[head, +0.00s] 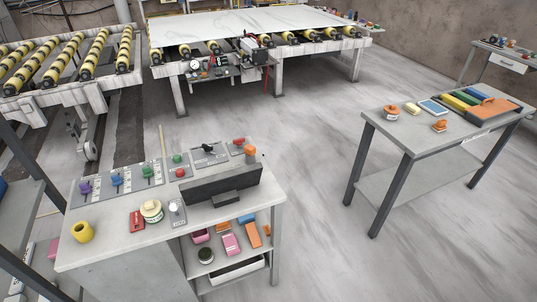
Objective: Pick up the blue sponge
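No object can be told for certain as the blue sponge at this distance. A small blue block (247,218) lies on the open shelf of the grey control desk (110,258), among pink and orange blocks. On the right table (408,138), a flat blue piece with a pale top (433,107) lies near the middle. A longer blue block (477,93) lies at the back of that table beside green and yellow ones. Neither of my grippers is in view.
The desk top carries coloured levers, buttons, a yellow cup (83,232) and a dark panel (222,184). A roller conveyor with a white slab (250,22) stands behind. Open grey floor (315,150) lies between desk and right table. Another table (508,60) is at far right.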

